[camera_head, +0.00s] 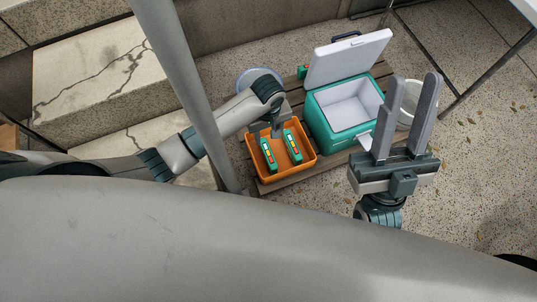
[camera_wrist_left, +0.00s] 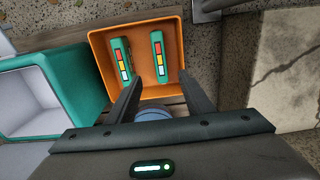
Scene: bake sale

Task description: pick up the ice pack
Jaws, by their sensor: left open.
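Two slim green packs with red, yellow and white patches lie apart in an orange tray (camera_head: 310,160). In the head view one is on the left (camera_head: 268,154) and one on the right (camera_head: 292,146); I take these for ice packs. In the left wrist view they show as a left pack (camera_wrist_left: 121,60) and a right pack (camera_wrist_left: 159,57). My left gripper (camera_wrist_left: 160,77) is open and empty above the tray, its fingertips short of the packs in the picture.
A teal cooler (camera_head: 325,125) with its white lid (camera_head: 345,60) raised stands right of the tray on a wooden slatted platform. It looks empty. A white bucket (camera_head: 408,98) is behind my right gripper. A blue round item (camera_head: 245,78) lies behind my left arm. Stone steps are at left.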

